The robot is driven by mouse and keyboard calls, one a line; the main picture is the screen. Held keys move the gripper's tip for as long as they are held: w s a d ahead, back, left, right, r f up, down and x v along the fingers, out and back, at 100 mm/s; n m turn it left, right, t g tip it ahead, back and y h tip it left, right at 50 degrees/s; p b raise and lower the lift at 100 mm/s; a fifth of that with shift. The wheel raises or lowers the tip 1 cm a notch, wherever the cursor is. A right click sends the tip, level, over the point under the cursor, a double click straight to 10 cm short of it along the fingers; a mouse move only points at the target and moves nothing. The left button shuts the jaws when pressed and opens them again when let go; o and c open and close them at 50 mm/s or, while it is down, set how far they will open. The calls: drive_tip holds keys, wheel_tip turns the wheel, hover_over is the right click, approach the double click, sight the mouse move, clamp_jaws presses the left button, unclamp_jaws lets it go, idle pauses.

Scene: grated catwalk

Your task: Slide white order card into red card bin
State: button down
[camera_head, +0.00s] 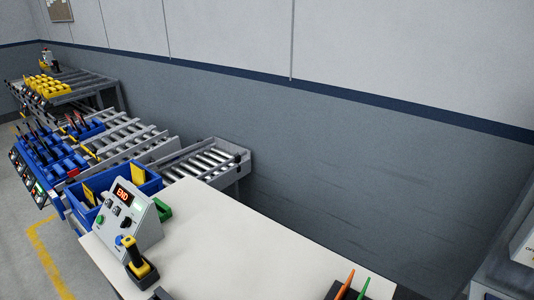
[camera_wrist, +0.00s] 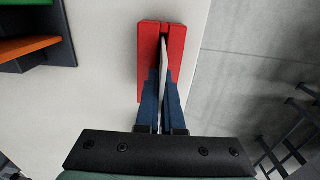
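In the wrist view, the red card bin (camera_wrist: 148,45) stands on the pale tabletop, with a narrow slot along its middle. The white order card (camera_wrist: 164,60) shows edge-on as a thin strip between the blue fingers of my gripper (camera_wrist: 163,80). My gripper is shut on the card. The card's far end lies over or in the bin's slot; I cannot tell how deep. The fingertips overlap the near part of the bin in this view. Bin, card and gripper cannot be made out in the head view.
The table's middle is clear. A dark rack (camera_wrist: 40,55) with green and orange compartments stands left of the bin.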

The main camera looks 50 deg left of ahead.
drive_tip(key=c, duration=0.6)
unclamp_jaws()
wheel_tip(320, 180, up, 8)
drive_tip(key=p, duration=0.8)
drive_tip(key=shift+r, duration=0.1)
idle(0.6)
